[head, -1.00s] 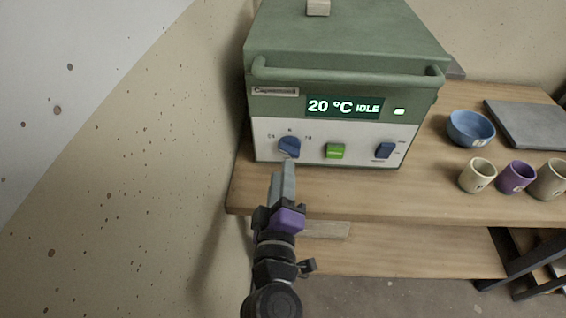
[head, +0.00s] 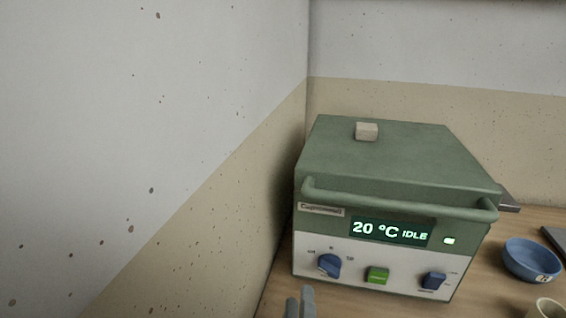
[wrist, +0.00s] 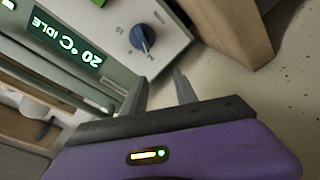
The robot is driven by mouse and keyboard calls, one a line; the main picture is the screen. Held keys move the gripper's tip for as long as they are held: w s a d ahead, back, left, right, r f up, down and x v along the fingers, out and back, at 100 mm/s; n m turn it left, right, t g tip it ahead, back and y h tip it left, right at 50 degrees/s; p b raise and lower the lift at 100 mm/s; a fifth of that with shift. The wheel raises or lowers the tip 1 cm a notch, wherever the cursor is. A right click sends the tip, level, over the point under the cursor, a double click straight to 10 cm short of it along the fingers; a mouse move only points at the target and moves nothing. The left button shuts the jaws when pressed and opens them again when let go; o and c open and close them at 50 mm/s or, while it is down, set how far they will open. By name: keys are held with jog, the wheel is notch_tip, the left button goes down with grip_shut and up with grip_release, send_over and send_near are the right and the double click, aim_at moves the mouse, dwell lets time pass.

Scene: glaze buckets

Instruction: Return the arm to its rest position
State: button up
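My gripper (wrist: 162,90) shows in the wrist view with its two grey fingers apart and nothing between them. In the head view only the fingertips (head: 301,302) show at the bottom edge, in front of the kiln's left side; the rest of the arm is out of frame. The green kiln (head: 395,165) stands on the wooden table with its lid down. Its display (head: 391,232) reads 20 °C IDLE. Its blue left knob (head: 328,265) also shows in the wrist view (wrist: 142,38), beyond the fingertips and apart from them.
A green button (head: 377,275) and a blue switch (head: 433,281) are on the kiln's front. A blue bowl (head: 531,261) and part of a cream cup (head: 548,308) are to the right on the table (head: 490,275). A speckled wall (head: 150,150) stands close on the left.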

jog(key=s+d+f+m+y+p, duration=0.1)
jog(key=s+d+m+y+p, duration=0.15)
jog(key=s+y, duration=0.65)
jog(key=s+d+r+m+g+h+p, duration=0.1)
jog(key=s+d, duration=0.3)
jog(key=s, duration=0.4)
jog(key=s+d+r+m+g+h+p, duration=0.1)
jog(key=s+d+r+m+h+p, duration=0.1)
jog(key=s, duration=0.6)
jog(key=s+d+r+m+g+h+p, duration=0.1)
jog(key=s+d+r+m+h+p, duration=0.1)
jog(key=s+d, duration=0.5)
jog(key=shift+s+d+r+m+h+p, duration=0.15)
jog(key=shift+s+d+m+h+p, duration=0.3)
jog(key=shift+m+h+p, duration=0.6)
jog(key=shift+w+b, duration=0.1)
jog(key=shift+b, duration=0.2)
jog(key=shift+c, duration=0.4)
